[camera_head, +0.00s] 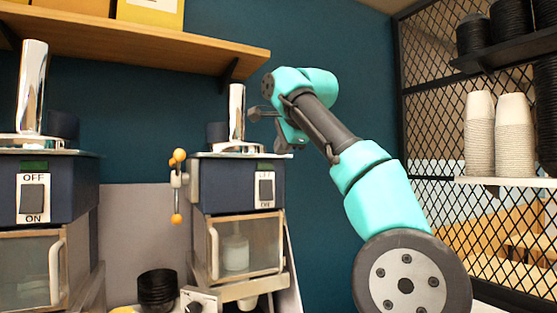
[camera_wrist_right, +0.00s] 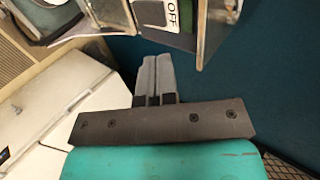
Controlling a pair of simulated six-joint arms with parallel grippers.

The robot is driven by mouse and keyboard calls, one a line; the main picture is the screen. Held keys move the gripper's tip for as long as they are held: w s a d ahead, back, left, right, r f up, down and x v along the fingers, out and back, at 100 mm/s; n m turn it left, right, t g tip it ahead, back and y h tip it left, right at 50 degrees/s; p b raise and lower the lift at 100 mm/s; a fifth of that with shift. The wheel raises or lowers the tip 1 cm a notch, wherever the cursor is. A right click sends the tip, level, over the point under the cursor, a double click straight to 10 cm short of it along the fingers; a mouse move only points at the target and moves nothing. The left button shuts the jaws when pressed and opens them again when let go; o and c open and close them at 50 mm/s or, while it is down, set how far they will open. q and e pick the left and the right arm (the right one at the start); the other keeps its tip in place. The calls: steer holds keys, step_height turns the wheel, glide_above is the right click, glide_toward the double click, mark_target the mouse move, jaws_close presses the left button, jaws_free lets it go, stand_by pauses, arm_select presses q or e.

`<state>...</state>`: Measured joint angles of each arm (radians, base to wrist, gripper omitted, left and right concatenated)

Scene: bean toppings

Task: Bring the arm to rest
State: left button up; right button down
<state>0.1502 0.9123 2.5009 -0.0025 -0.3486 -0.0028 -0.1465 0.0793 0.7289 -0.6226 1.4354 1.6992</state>
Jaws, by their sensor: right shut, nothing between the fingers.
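My right arm (camera_head: 385,195) is raised in the head view, teal and dark grey, bent over toward the machine on the right. Its gripper (camera_head: 256,113) is at the level of that machine's silver cylinder and partly hidden by the arm. In the right wrist view the gripper (camera_wrist_right: 154,80) shows two grey fingers pressed together with nothing between them. It is apart from the machine's edge above it in that view. My left gripper does not show.
Two dark blue machines with glass-fronted boxes stand below a wooden shelf (camera_head: 200,45): one at left (camera_head: 75,190), one in the middle (camera_head: 222,190). Black bowls (camera_head: 158,290) are stacked between them. Cup stacks (camera_head: 514,140) stand on a rack at right. The blue wall behind is bare.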

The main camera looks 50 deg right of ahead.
steer(key=shift+s+a+r, duration=0.15)
steer(key=shift+s+r, duration=0.2)
steer(key=shift+r, duration=0.1)
